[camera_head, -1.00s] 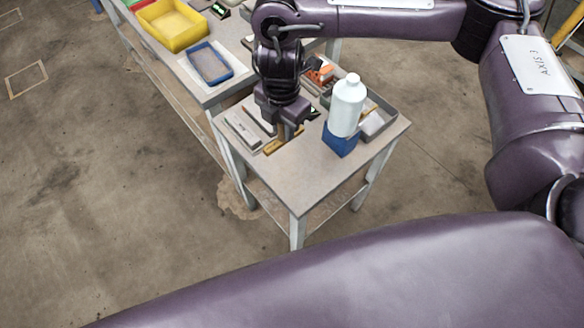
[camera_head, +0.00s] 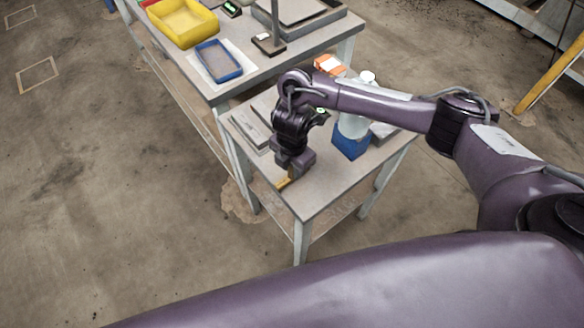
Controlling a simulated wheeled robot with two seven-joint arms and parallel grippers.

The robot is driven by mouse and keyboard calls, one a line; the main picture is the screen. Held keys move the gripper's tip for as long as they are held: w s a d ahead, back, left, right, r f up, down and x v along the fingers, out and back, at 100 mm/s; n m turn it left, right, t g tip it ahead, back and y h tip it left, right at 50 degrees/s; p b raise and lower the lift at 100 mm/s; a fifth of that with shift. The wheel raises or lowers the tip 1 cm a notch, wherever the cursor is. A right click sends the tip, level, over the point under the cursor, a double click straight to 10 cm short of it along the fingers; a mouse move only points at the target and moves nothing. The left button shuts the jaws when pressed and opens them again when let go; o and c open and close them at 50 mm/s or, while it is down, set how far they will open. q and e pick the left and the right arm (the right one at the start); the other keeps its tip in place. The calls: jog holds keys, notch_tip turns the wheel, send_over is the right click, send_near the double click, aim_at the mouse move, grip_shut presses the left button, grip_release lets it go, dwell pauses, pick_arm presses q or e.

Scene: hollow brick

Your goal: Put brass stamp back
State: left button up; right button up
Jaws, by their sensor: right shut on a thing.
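My right gripper (camera_head: 288,174) comes in from the right over the small table (camera_head: 318,192) and points down near its front left edge. It is shut on a small brass-coloured piece, which looks like the brass stamp (camera_head: 284,182). Only the lower end of the piece shows below the jaws; the rest is hidden. I cannot tell whether it touches the tabletop. My left gripper is not in view.
A white bottle (camera_head: 352,126) on a blue block (camera_head: 350,146) stands right of the gripper, partly behind my arm. Grey pieces (camera_head: 250,128) lie at the left edge. The larger bench holds a yellow bin (camera_head: 211,32) and blue tray (camera_head: 239,73). The front tabletop is clear.

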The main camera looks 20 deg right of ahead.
jog(key=shift+w+f, duration=0.1)
jog(key=shift+f, duration=0.1)
jog(key=o, duration=0.8)
jog(key=shift+r, duration=0.25)
notch_tip(320, 180, up, 10)
jog(key=p, duration=0.3)
jog(key=shift+r, duration=0.85)
